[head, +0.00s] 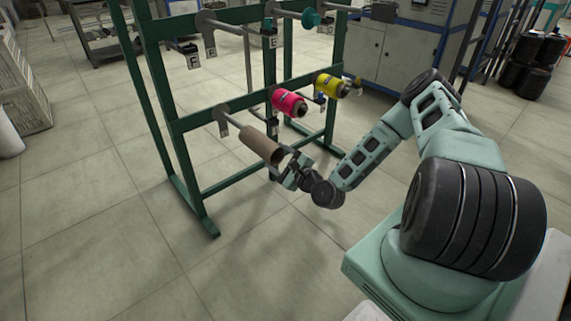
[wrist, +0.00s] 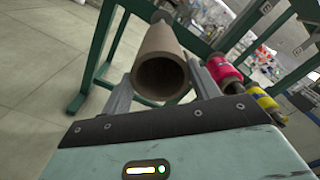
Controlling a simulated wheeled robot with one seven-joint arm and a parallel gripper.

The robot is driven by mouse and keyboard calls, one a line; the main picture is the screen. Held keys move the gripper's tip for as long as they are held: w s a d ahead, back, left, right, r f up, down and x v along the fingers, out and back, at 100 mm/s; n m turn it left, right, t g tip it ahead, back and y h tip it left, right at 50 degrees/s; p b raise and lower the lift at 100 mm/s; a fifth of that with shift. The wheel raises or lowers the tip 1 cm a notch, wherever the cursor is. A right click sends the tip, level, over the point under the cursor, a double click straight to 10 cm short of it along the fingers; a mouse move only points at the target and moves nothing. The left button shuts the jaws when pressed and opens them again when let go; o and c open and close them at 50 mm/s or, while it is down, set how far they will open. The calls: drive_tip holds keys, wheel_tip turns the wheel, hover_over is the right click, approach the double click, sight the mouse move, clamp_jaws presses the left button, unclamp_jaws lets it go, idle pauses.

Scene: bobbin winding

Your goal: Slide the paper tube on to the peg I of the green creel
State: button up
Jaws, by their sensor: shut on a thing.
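The brown paper tube (head: 262,146) is held at its near end by my gripper (head: 287,166), in front of the green creel (head: 172,110). The lower-left peg (head: 232,118) has a small tag below its base, too small to read surely. The peg runs in line with the tube and meets its far end; I cannot tell how far inside it reaches. In the wrist view, the tube (wrist: 163,50) stands between my two fingers (wrist: 160,90), its open near end facing the camera. Its inside is dark.
A pink spool (head: 288,102) and a yellow spool (head: 330,86) sit on lower pegs to the right. A teal piece (head: 311,19) is on an upper peg. Upper pegs with tags pass above.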

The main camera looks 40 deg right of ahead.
drive_tip(key=shift+w, duration=0.65)
drive_tip(key=shift+w+a+b, duration=0.1)
drive_tip(key=shift+w+b, duration=0.65)
drive_tip(key=shift+w, duration=2.25)
drive_tip(key=shift+w+f+b, duration=0.1)
drive_tip(key=shift+w+b, duration=0.85)
drive_tip(key=shift+w, duration=1.4)
drive_tip(key=shift+w+a, duration=0.1)
drive_tip(key=shift+w, duration=0.55)
